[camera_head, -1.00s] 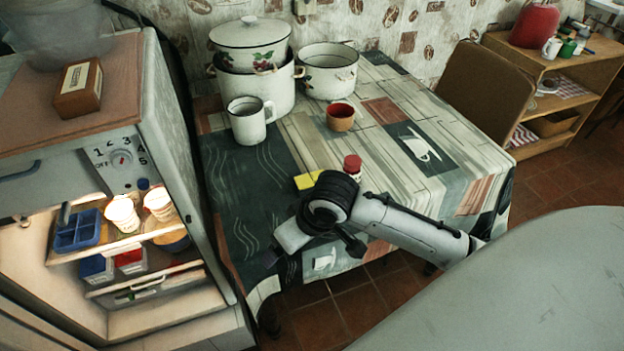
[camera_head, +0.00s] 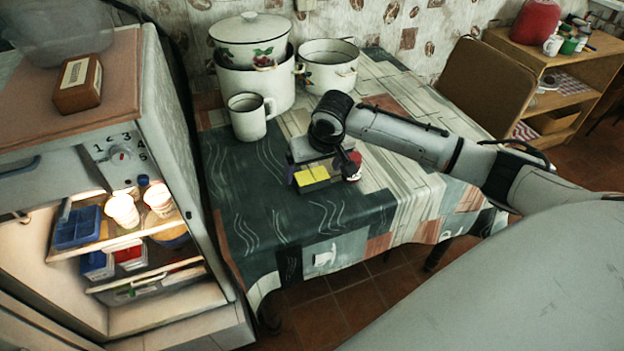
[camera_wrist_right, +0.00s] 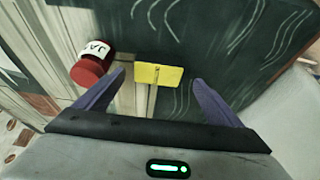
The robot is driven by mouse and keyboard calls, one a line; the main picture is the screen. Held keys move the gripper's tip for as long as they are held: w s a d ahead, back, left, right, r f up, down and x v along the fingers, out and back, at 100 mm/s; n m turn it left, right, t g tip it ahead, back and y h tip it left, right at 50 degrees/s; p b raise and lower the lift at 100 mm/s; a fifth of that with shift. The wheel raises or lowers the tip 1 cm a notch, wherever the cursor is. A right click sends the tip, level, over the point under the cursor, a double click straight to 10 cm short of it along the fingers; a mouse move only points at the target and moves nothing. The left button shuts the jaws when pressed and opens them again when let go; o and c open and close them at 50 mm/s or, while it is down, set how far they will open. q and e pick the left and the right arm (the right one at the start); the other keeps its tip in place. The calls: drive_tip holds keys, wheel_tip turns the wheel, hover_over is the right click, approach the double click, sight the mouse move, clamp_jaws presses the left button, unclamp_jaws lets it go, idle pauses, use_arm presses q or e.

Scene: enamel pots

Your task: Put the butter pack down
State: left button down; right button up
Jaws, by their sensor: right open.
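The yellow butter pack (camera_head: 312,175) is on the table near its front left part. In the right wrist view the pack (camera_wrist_right: 158,75) shows between the fingertips, with a gap on each side. My right gripper (camera_head: 318,168) is over the pack, and in the wrist view the gripper (camera_wrist_right: 160,78) is open with nothing clamped. Whether the pack rests fully flat is hard to tell. My left gripper is not in view.
A red-lidded jar (camera_wrist_right: 90,68) stands close beside one finger. A white mug (camera_head: 249,118), stacked pots (camera_head: 250,80) and another pot (camera_head: 328,72) stand at the back. The open fridge (camera_head: 130,300) is at left. The table's front left (camera_head: 260,215) is clear.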

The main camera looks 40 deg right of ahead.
sight(312, 175)
drive_tip(key=x, duration=0.4)
drive_tip(key=shift+w+d+f, duration=0.15)
drive_tip(key=shift+d+f, duration=0.05)
drive_tip(key=shift+d, duration=0.05)
drive_tip(key=shift+c, duration=0.4)
drive_tip(key=shift+r, duration=0.1)
drive_tip(key=c, duration=1.3)
